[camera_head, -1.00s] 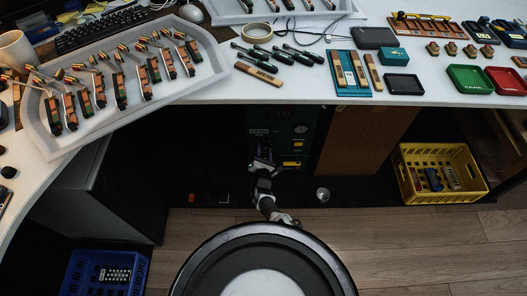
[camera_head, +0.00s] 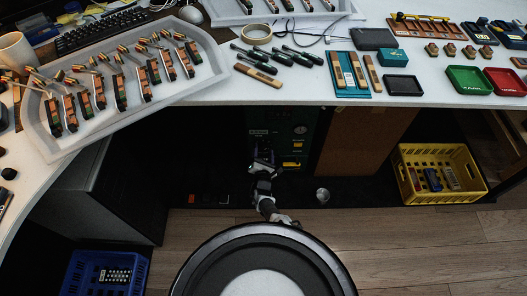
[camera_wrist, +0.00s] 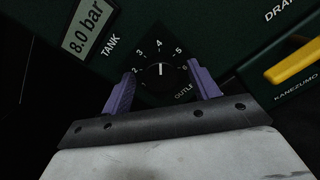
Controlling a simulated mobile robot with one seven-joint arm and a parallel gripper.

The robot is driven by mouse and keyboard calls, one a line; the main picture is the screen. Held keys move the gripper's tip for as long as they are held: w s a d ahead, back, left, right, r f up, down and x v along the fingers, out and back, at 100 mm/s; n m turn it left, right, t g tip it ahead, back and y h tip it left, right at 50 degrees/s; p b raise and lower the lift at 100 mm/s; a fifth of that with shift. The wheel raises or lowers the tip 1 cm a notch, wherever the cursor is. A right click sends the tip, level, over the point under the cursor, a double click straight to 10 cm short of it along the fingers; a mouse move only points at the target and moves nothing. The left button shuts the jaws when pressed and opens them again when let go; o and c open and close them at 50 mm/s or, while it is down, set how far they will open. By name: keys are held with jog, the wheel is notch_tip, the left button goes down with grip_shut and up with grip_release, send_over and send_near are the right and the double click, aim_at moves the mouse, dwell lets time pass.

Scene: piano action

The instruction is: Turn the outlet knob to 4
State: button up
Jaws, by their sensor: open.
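The outlet knob (camera_wrist: 161,71) is dark and round, on a dark green panel (camera_wrist: 225,30). Numerals 1 to 6 surround it. Its white pointer line stands near upright in the wrist view, in line with the 4 (camera_wrist: 159,43). The "OUTLET" label is partly covered by a finger. My gripper (camera_wrist: 160,73) is open, its two purple fingers on the left and right of the knob. I cannot tell whether they touch it. In the head view my gripper (camera_head: 264,154) is at the green unit (camera_head: 309,133) under the table, and the outlet knob is not discernible.
A tank display (camera_wrist: 87,25) reading 8.0 bar and a yellow drain handle (camera_wrist: 295,62) flank the dial. The white table (camera_head: 225,88) overhangs the unit. A wooden panel (camera_head: 355,145) stands to its right, and a yellow crate (camera_head: 408,190) sits farther right.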

jog(key=s+p, duration=0.8)
jog(key=s, duration=0.5)
jog(key=shift+s+a+r, duration=0.15)
jog(key=shift+a+r, duration=0.1)
